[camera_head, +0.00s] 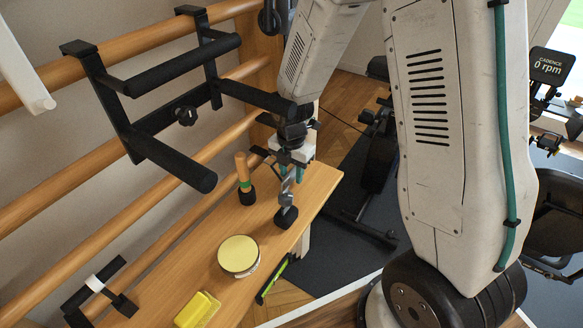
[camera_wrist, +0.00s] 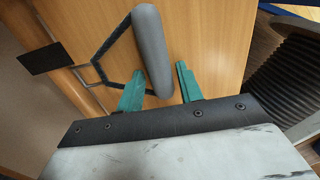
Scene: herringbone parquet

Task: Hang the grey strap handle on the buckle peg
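The grey strap handle (camera_wrist: 155,50) shows in the wrist view as a grey grip with a black strap loop on its left side, over the wooden bench top. My gripper (camera_wrist: 160,66) has its two teal fingers apart, one on each side of the grip's near end, with a narrow gap visible. In the head view my gripper (camera_head: 291,174) points down above a small grey and black item on the bench, probably the handle. A black bracket with a white band (camera_head: 94,284) at the lower left may be the buckle peg; I cannot tell for certain.
A black bar frame (camera_head: 165,155) juts from the wooden wall bars. Exercise equipment stands at the right.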

